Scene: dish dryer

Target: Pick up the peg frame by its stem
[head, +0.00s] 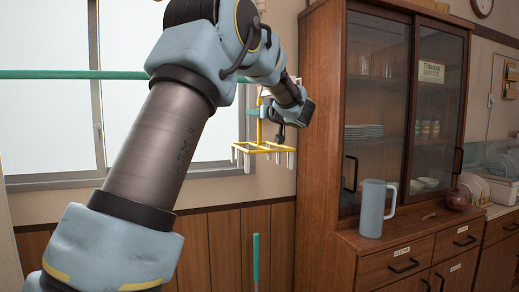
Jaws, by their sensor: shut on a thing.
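The peg frame (265,148) is a yellow rectangular frame with several pale pegs hanging below it, in the middle of the head view. Its upright yellow stem (259,129) rises from the frame. My gripper (260,112) is shut on the stem, at the end of my arm, which reaches in from the left. The frame hangs roughly level in the air, in front of the wall and window edge. The fingertips are small in this view, and the arm's end covers part of the stem's surroundings.
A green horizontal pole (60,74) crosses the window at left. A teal upright rod (256,258) stands below the frame. A wooden cabinet (320,130) stands close on the right, with a grey-blue jug (372,208) and a brown pot (457,200) on its ledge.

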